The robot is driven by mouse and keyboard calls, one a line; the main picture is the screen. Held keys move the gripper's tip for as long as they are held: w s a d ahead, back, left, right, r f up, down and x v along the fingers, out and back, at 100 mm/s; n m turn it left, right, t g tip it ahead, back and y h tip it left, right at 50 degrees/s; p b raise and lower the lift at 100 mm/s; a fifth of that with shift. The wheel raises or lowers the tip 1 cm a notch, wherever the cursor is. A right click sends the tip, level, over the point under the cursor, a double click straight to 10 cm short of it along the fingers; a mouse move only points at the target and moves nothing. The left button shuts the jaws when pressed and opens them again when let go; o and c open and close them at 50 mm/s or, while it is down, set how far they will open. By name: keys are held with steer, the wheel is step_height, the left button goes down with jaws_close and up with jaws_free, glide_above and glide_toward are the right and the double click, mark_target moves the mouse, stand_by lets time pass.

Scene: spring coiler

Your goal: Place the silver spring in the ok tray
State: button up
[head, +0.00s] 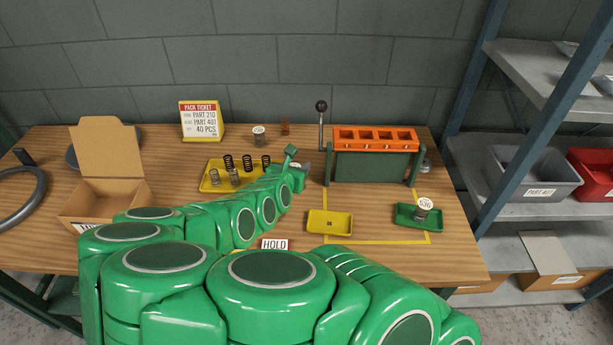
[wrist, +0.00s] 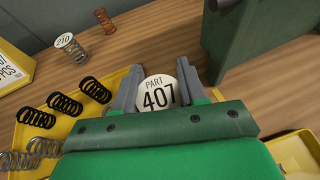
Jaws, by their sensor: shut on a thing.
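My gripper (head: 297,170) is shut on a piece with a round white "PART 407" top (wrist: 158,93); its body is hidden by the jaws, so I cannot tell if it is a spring. In the wrist view my jaws (wrist: 157,90) stand on both sides of that top. Silver springs (head: 234,177) stand in the yellow tray (head: 206,186), left of my gripper, with several black springs (head: 247,162); silver coils (wrist: 42,147) also show in the wrist view. No "ok" marking is readable.
An empty small yellow tray (head: 318,225) lies front centre, near a "HOLD" card (head: 274,244). An orange-topped coiler (head: 374,150) with a lever stands behind. A spring topped "210" (head: 259,137) and a copper spring (head: 285,128) stand at the back. An open carton (head: 107,165) is left.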

steer(key=shift+r, duration=5.7)
step_height(320, 180, up, 20)
steer(key=m+g+h, duration=0.6)
steer(key=m+h, duration=0.1)
steer(key=m, duration=0.1)
glide_above(336, 220)
step_height(336, 220, down, 34)
steer(key=shift+f, duration=0.2)
steer(key=shift+f, duration=0.1)
steer(key=o, duration=1.1)
